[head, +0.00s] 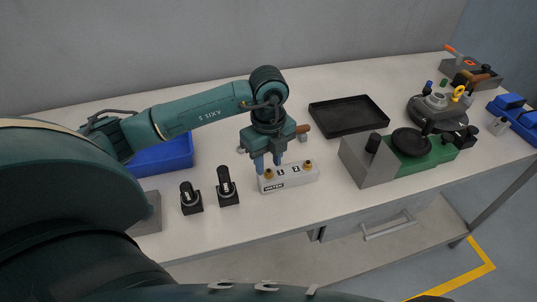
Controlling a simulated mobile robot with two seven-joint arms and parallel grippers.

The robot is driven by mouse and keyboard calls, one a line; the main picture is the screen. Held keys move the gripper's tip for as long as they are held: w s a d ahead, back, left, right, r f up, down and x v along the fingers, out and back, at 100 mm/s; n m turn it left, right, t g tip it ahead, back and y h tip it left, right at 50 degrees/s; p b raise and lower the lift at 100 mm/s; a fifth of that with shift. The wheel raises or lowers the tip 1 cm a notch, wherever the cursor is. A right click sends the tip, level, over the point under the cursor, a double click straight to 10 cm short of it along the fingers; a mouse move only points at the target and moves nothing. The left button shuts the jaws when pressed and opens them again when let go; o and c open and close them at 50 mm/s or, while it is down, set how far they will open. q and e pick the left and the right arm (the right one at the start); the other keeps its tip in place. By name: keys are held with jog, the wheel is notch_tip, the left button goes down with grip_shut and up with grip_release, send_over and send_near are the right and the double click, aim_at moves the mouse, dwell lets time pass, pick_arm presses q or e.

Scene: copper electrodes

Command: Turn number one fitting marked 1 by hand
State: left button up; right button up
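A light grey block (290,182) labelled WATER stands near the table's front edge. Two brass fittings are on its top, the left fitting (268,175) beside the mark 1 and the right fitting (308,164) beside the mark 2. My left gripper (268,168) points down over the left end of the block. Its two blue fingers are apart, one to each side of the fitting marked 1. I cannot tell whether they touch it. My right gripper is not in view.
Two black upright devices (227,188) stand left of the block. A blue bin (167,157) is behind my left arm. A black tray (348,116) lies behind, and a grey and green machine (368,162) stands to the right. Table around the block's front is clear.

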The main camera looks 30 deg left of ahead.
pick_arm(q)
jog(key=shift+f, duration=0.15)
jog(key=shift+f+b, duration=0.85)
jog(key=shift+f, duration=0.1)
grip_shut()
